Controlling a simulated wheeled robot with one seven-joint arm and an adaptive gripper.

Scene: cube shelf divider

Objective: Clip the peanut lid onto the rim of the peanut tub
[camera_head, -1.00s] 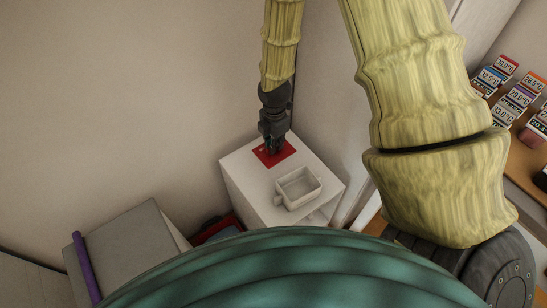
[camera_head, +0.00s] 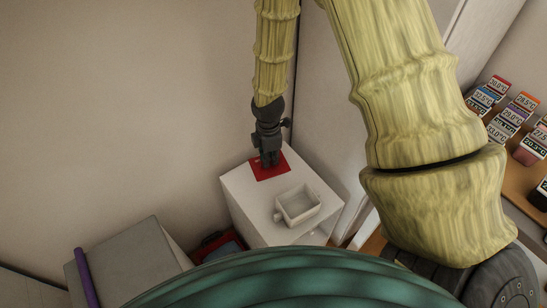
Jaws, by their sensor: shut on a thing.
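The peanut tub (camera_head: 298,220) looks to be the white, open, box-shaped container with small side handles on the white cube-shaped stand. A flat red square (camera_head: 263,174) with a small pale mark lies at the back of the stand's top, behind the tub and apart from it. It seems to be the peanut lid, though I cannot be sure. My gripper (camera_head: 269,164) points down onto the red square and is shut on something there. The fingertips are small and dark, and they hide what they hold.
The white stand (camera_head: 262,222) has a little bare top around the tub. Walls rise close behind it. A grey box (camera_head: 130,255) with a purple rod (camera_head: 86,278) stands at the lower left. A shelf at the right holds several labelled boxes (camera_head: 513,110).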

